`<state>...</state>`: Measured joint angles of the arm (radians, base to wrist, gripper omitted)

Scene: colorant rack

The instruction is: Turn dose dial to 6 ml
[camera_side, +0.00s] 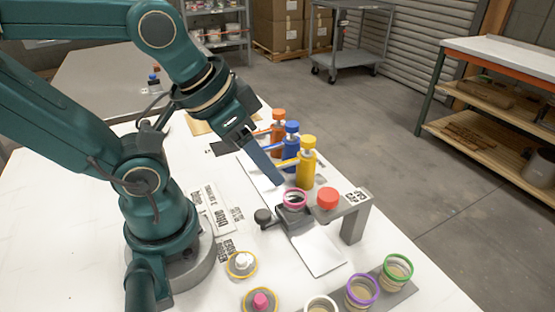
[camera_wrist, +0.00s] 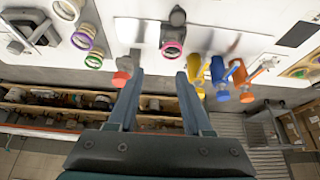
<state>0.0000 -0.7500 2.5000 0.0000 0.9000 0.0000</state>
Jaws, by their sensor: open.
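A black round knob (camera_side: 263,217) sticks out at the near-left side of a small dark stand; it also shows in the wrist view (camera_wrist: 178,15). A red round cap (camera_side: 327,198) sits on the grey bracket (camera_side: 354,226); it also shows in the wrist view (camera_wrist: 121,79). I cannot tell which one is the dose dial, and no dose reading is legible. My gripper (camera_side: 279,183) is in the air above the bench, beside the yellow pump bottle (camera_side: 306,168). In the wrist view its two fingers (camera_wrist: 158,76) are apart with nothing between them.
A pink-ringed jar (camera_side: 295,198) sits on the dark stand. Blue (camera_side: 291,142) and orange (camera_side: 278,125) pump bottles stand behind the yellow one. Purple-ringed (camera_side: 361,291) and green-ringed (camera_side: 397,269) jars stand at the front right. Pots with white and pink tops sit at the front.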

